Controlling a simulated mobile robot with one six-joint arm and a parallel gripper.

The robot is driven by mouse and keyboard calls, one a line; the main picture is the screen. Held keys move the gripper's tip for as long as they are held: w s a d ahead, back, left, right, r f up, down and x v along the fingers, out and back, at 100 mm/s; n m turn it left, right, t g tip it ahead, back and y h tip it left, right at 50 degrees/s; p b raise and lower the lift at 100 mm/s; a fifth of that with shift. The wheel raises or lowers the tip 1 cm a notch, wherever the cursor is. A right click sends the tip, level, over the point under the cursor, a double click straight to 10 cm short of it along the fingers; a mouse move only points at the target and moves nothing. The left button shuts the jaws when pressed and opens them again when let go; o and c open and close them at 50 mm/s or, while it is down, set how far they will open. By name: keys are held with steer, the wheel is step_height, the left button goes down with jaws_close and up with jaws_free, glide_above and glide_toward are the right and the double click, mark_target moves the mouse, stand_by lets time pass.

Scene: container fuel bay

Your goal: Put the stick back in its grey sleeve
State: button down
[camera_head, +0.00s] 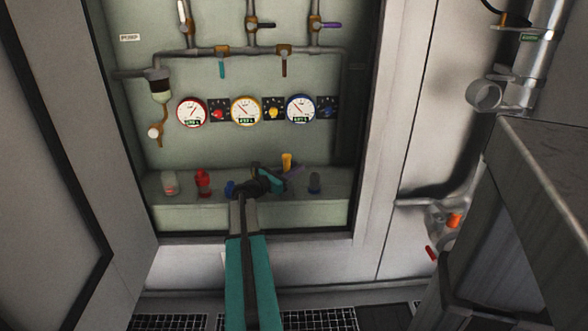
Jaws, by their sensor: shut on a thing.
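My teal and black arm reaches up from the bottom of the view into the wall cabinet. My gripper (279,178) is small and partly hidden behind my own wrist, low over the cabinet's shelf. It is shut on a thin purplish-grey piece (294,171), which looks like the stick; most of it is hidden. A short dark grey upright piece (314,183) stands on the shelf just right of my gripper. It may be the grey sleeve, but I cannot tell for sure. The stick appears apart from it.
A yellow upright piece (287,160) stands behind my gripper. A red piece (203,183), a blue piece (230,188) and a clear pot (170,184) stand to the left. Gauges (245,111) and pipes line the back. A dark cabinet (505,200) stands at right.

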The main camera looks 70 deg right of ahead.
steer(key=shift+f+b, duration=0.65)
steer(key=c, duration=1.5)
jaws_free()
steer(key=shift+a, duration=0.15)
steer(key=p+v, duration=0.2)
steer(key=v, duration=1.1)
steer(key=shift+w+a+r, duration=0.1)
steer(key=shift+a+r, duration=0.1)
steer(key=shift+a, duration=0.05)
